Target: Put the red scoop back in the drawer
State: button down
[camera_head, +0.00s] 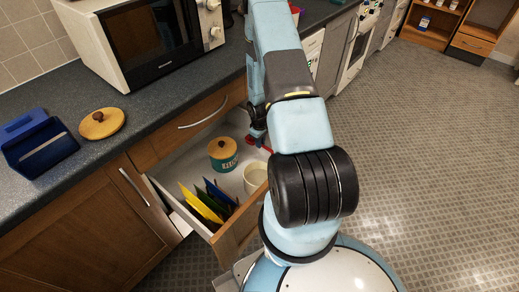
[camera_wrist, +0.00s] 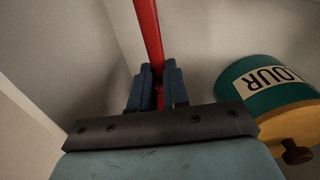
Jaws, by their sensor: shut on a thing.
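The red scoop shows in the wrist view as a long red handle (camera_wrist: 149,32) running up between my fingers; its far end is out of frame. My gripper (camera_wrist: 158,85) is shut on this handle. In the head view a bit of the red scoop (camera_head: 259,143) shows beside my gripper (camera_head: 256,132), at the back right of the open drawer; the arm hides much of it. The drawer (camera_head: 232,228) is pulled out, with a pale inside. In the wrist view, pale drawer walls are around the gripper. I cannot tell whether the scoop touches the drawer floor.
A teal flour tin (camera_head: 223,160) with a wooden lid is in the drawer, and right of my gripper in the wrist view (camera_wrist: 262,88). A cream cup (camera_head: 255,178) and several coloured flat items (camera_head: 203,203) are also inside. A microwave (camera_head: 150,40) stands on the counter.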

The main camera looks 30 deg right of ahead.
jog(key=shift+s+d+f, duration=0.1)
jog(key=shift+f, duration=2.25)
jog(key=c, duration=1.1)
grip_release()
notch_tip(320, 180, up, 12)
jog(key=shift+s+r, duration=0.1)
